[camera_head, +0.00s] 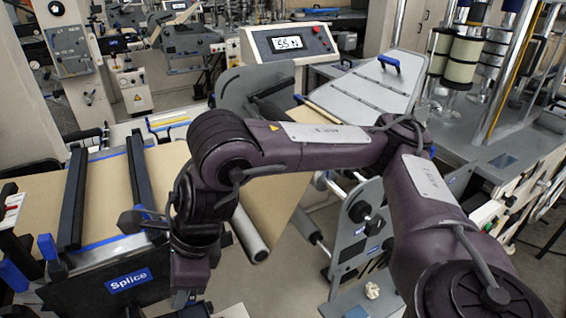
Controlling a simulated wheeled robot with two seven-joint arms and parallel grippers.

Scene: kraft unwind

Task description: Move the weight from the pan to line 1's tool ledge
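I cannot make out the weight or the pan in this view. No ledge can be surely told as line 1's tool ledge. My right arm comes in from the lower right, bends across the middle and drops toward the bottom edge left of centre. My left arm and gripper do not show. A grey console (289,62) at the top centre has a lit display reading about 55 N.
A brown web (266,205) and metal roller (250,235) lie behind my arm. A grey cover (367,85) with a blue handle is beyond. Rolls (462,62) stand at right.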

